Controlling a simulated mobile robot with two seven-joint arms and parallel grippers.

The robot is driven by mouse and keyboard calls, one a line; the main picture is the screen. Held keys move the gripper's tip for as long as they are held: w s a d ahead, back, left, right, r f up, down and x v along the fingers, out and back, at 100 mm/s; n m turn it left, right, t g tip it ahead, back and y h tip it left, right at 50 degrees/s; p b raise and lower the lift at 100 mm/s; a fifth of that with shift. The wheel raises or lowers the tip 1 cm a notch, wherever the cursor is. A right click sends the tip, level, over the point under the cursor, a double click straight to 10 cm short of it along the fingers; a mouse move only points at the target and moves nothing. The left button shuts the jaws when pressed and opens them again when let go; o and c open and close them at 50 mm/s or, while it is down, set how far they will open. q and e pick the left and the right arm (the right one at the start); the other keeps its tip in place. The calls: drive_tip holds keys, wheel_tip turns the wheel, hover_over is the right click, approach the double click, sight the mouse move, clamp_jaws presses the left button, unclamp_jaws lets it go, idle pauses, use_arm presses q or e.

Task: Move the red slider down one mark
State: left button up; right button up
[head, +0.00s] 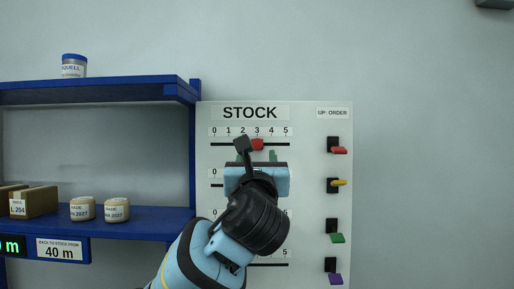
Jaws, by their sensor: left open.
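The red slider (257,144) sits on the top track of the white STOCK board (311,195), by the 3 on its 0 to 5 scale. My left gripper (257,156) is open, just below the red slider in the picture, with one fingertip to each side of it. I cannot tell how far the fingertips are from the board. My left wrist and forearm hide most of the lower tracks and any sliders there. My right gripper is not in view.
Red (339,150), yellow (339,183), green (337,238) and purple (335,279) levers line the board's right side under an UP: ORDER label. A jar (74,67) stands on top. The wall to the right is bare.

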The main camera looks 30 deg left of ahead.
sight(257, 144)
use_arm(q)
drive_tip(key=x, duration=0.6)
drive_tip(key=shift+w+a, duration=0.15)
drive_tip(key=shift+w, duration=0.15)
clamp_jaws()
